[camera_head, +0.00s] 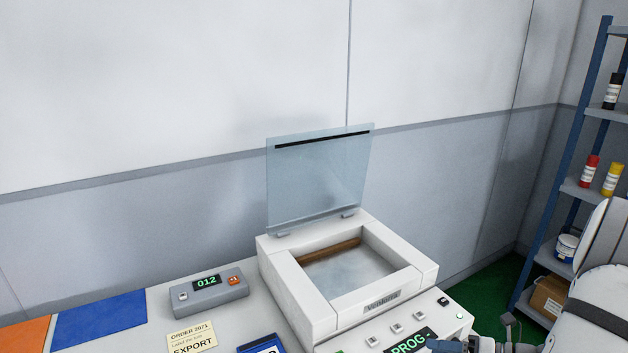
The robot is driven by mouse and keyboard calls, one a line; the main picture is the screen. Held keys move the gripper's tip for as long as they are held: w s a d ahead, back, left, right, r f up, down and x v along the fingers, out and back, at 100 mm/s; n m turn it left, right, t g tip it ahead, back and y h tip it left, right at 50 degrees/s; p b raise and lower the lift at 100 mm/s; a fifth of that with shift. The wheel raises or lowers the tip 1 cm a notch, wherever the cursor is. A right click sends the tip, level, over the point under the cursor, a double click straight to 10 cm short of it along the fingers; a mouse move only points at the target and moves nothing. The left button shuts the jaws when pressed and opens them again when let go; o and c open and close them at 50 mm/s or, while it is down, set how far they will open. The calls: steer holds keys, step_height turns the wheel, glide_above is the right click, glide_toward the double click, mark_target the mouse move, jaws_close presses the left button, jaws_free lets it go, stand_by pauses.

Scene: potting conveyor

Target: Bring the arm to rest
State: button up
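My white arm (598,300) comes in at the right edge. At the bottom edge, what looks like my gripper (446,346) reaches left, over the right end of the machine's PROG display (408,343). It is mostly cut off by the frame. I cannot tell whether its fingers are open or shut, or whether it touches the panel.
A white machine (290,290) stands on the bench with its clear lid (318,180) raised. Left of it are a grey counter box (208,293) reading 012, an order card (192,337), and blue (100,322) and orange mats. A shelf rack (572,150) stands at right.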

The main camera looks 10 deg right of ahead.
steer(key=s+a+r+m+g+h, duration=0.1)
steer(key=s+a+r+m+h, duration=0.2)
steer(key=m, duration=0.8)
steer(key=s+a+r+m+g+h, duration=0.2)
steer(key=a+r+m, duration=0.5)
steer(key=m, duration=0.4)
steer(key=s+a+r+m+g+h, duration=0.2)
steer(key=s+a+r+m+h, duration=0.2)
steer(key=m, duration=0.7)
steer(key=shift+s+a+r+m+h, duration=0.4)
steer(key=shift+a+r+h, duration=0.3)
steer(key=shift+a+h, duration=0.8)
steer(key=shift+a, duration=0.15)
